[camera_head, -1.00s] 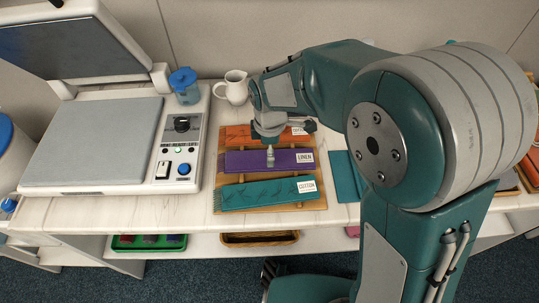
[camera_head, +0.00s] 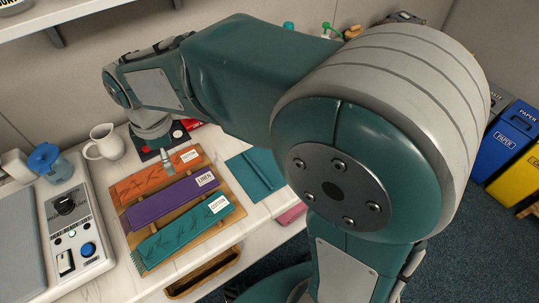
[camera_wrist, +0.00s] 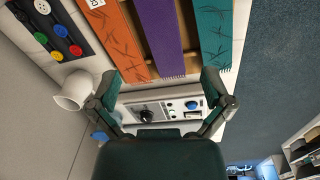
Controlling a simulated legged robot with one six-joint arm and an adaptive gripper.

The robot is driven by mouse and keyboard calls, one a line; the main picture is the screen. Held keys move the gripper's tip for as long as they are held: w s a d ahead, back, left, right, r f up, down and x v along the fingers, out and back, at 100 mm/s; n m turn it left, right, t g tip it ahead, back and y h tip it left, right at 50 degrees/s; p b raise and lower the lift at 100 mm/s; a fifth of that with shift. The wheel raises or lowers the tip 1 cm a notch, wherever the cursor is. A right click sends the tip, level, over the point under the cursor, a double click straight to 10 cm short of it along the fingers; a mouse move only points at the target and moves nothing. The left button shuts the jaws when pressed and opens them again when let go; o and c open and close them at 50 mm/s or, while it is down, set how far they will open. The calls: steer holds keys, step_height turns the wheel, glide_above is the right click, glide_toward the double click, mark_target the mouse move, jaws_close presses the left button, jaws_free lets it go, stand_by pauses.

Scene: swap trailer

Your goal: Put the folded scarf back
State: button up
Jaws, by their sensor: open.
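Three folded scarves lie side by side on a slatted wooden board (camera_head: 229,203): an orange one (camera_head: 138,186), a purple one (camera_head: 150,208) labelled LINEN and a teal one (camera_head: 170,240) labelled COTTON. Their ends also show at the top of the wrist view: orange (camera_wrist: 123,35), purple (camera_wrist: 160,30) and teal (camera_wrist: 213,30). A flat teal folded cloth (camera_head: 262,170) lies on the counter right of the board. In the wrist view my gripper (camera_wrist: 160,82) is open and empty.
A press machine with a control panel (camera_head: 72,215) and blue cup (camera_head: 46,160) stands left of the board. A white jug (camera_head: 104,143) stands behind. A dark tray with coloured buttons (camera_wrist: 50,25) is at the back. Paper bins (camera_head: 508,140) stand far right.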

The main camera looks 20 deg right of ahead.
steer(key=s+d+r+m+t, duration=0.2)
steer(key=s+d+m, duration=0.5)
steer(key=d+m, duration=0.2)
steer(key=s+d+r+m+t, duration=0.3)
steer(key=s+d+m, duration=0.3)
steer(key=d+m, duration=0.3)
steer(key=d, duration=0.2)
steer(key=shift+s+d+r, duration=0.15)
steer(key=shift+s+d, duration=0.15)
steer(key=shift+s, duration=0.1)
